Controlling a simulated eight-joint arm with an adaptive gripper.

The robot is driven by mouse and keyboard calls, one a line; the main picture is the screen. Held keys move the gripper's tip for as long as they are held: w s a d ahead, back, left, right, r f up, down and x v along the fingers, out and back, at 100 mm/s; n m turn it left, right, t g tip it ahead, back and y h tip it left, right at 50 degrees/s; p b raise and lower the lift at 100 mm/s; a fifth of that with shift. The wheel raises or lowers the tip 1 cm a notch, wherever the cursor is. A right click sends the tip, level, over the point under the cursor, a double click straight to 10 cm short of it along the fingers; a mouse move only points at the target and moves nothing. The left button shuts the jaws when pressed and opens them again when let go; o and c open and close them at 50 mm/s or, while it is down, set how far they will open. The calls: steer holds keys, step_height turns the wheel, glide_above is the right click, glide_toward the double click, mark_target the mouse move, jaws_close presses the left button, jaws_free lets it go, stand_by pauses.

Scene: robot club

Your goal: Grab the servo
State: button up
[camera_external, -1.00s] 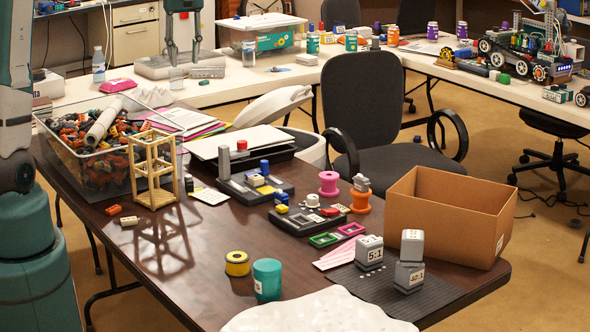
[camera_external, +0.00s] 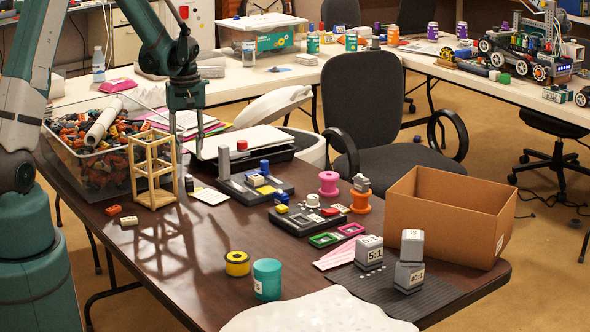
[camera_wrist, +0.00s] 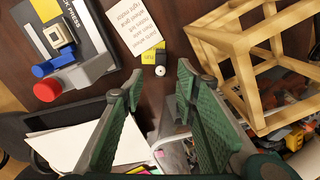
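A small black block with a yellow part and a pale label (camera_wrist: 160,58) lies beside a printed card in the wrist view. It may be the servo, but I cannot tell for sure. In the external view the small dark block (camera_external: 189,183) stands between the wooden frame and the card. My gripper (camera_external: 186,150) points down above the back part of the dark table, near this block. In the wrist view my gripper (camera_wrist: 158,80) has its two green-padded fingers spread, with nothing between them. The block appears just beyond the fingertips, apart from them.
A wooden frame (camera_external: 152,172) stands close by at the left, before a clear bin of parts (camera_external: 80,170). The card (camera_external: 210,196) lies right of the block. Black trays with small parts (camera_external: 237,190) and stacked papers (camera_external: 240,141) are further right.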

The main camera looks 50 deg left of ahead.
mark_target(189, 177)
steer(key=shift+f, duration=0.7)
steer(key=shift+f, duration=0.15)
steer(key=shift+f, duration=1.1)
steer(key=shift+f+b, duration=0.15)
steer(key=shift+b, duration=0.15)
steer(key=shift+f+b, duration=0.65)
steer(key=shift+f, duration=1.85)
steer(key=shift+c, duration=0.3)
steer(key=c, duration=0.9)
